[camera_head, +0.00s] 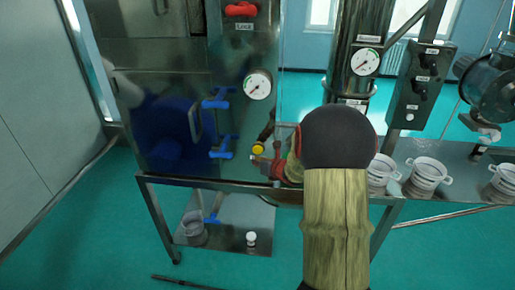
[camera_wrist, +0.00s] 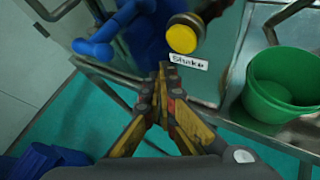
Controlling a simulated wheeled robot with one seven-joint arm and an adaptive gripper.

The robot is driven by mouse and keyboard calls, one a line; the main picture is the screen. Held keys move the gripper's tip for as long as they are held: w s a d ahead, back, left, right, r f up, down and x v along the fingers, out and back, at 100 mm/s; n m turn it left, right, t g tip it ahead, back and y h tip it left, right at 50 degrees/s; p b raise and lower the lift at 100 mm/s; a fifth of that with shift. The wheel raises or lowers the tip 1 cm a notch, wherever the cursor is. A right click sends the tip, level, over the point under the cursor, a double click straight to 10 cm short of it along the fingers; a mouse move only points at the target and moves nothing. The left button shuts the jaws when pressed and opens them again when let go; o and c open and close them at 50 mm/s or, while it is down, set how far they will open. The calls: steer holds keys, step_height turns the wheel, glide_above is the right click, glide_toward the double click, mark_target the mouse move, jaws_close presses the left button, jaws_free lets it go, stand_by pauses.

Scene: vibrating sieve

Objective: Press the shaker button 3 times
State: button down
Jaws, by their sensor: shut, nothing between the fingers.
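The shaker button is a round yellow button (camera_wrist: 183,36) on the steel front panel, with a white label reading "Shake" (camera_wrist: 189,62) just below it. In the head view the yellow button (camera_head: 258,149) shows low on the panel, left of my arm. My gripper (camera_wrist: 163,68) is shut and empty in the wrist view, its fingertips together just below the button and close to the label. I cannot tell whether the tips touch the panel. In the head view my gripper (camera_head: 264,163) is partly hidden behind my own arm.
Blue valve handles (camera_head: 218,103) stick out left of the button. A green bucket (camera_wrist: 278,88) stands to the right in the wrist view. White pots (camera_head: 428,175) stand along the steel bench at right. A pressure gauge (camera_head: 258,85) sits above the button.

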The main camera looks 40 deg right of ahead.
mark_target(259, 154)
steer(key=shift+w+d, duration=0.75)
steer(key=shift+d, duration=0.2)
steer(key=shift+w, duration=0.1)
stand_by(0.8)
steer(key=shift+w+d+b, duration=0.15)
steer(key=shift+d+b, duration=0.15)
steer(key=shift+b, duration=0.1)
steer(key=shift+w+d+r, duration=0.1)
steer(key=shift+w+d, duration=0.5)
steer(key=shift+d, duration=0.05)
stand_by(1.1)
steer(key=shift+s+a, duration=0.1)
stand_by(0.3)
steer(key=shift+s+a+b, duration=0.75)
steer(key=shift+a+b, duration=0.1)
